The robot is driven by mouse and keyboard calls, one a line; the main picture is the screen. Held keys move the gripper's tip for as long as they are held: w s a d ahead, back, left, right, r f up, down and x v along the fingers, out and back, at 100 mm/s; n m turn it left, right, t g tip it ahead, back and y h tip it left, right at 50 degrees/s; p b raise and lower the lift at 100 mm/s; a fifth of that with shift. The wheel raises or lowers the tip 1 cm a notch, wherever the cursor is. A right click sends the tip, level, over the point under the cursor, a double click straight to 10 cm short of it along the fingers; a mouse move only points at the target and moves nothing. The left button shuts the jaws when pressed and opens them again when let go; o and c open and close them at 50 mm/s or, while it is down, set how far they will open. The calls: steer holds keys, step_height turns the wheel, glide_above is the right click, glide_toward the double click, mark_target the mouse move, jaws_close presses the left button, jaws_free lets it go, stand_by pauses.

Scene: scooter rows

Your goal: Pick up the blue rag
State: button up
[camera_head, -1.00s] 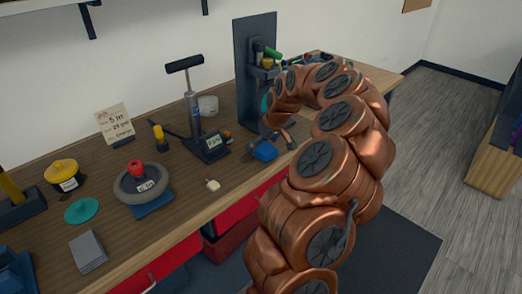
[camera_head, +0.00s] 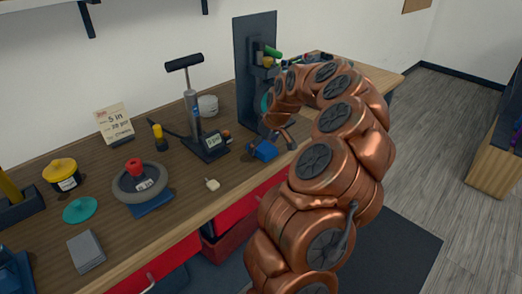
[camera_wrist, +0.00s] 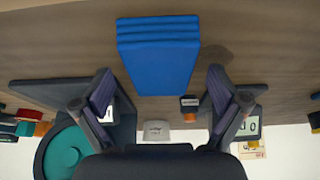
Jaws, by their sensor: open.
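The blue rag (camera_head: 264,151) lies folded near the front edge of the wooden workbench (camera_head: 110,215). In the wrist view the rag (camera_wrist: 158,50) shows as a thick folded stack, ahead of and between my finger lines. My gripper (camera_head: 282,138) is just above and beside the rag in the head view, partly hidden by my arm. In the wrist view my gripper (camera_wrist: 160,82) is open, with one finger on each side of the rag and clear room between each finger and it. Nothing is held. The height gap to the rag is hard to tell.
A pump with a gauge (camera_head: 205,143) stands left of the rag. A dark upright stand (camera_head: 255,75) is behind it. A small pale block (camera_head: 212,184) lies to the front left. A tire (camera_head: 140,182) sits farther left. Red drawers (camera_head: 235,212) are below the bench edge.

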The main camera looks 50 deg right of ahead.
mark_target(263, 146)
steer(key=c, duration=1.1)
steer(key=shift+r+p, duration=0.2)
steer(key=shift+p, duration=0.1)
steer(key=shift+c, duration=0.2)
steer(key=shift+r, duration=0.15)
steer(key=shift+r+b, duration=0.5)
steer(key=shift+r, duration=1.1)
steer(key=s+a+b, duration=0.1)
steer(key=s+a, duration=0.1)
steer(key=a, duration=0.2)
steer(key=s+a+r+b, duration=0.1)
steer(key=s+a, duration=0.2)
steer(key=a, duration=0.2)
steer(key=s+a+b, duration=0.2)
steer(key=a, duration=0.3)
steer(key=shift+s+r, duration=0.3)
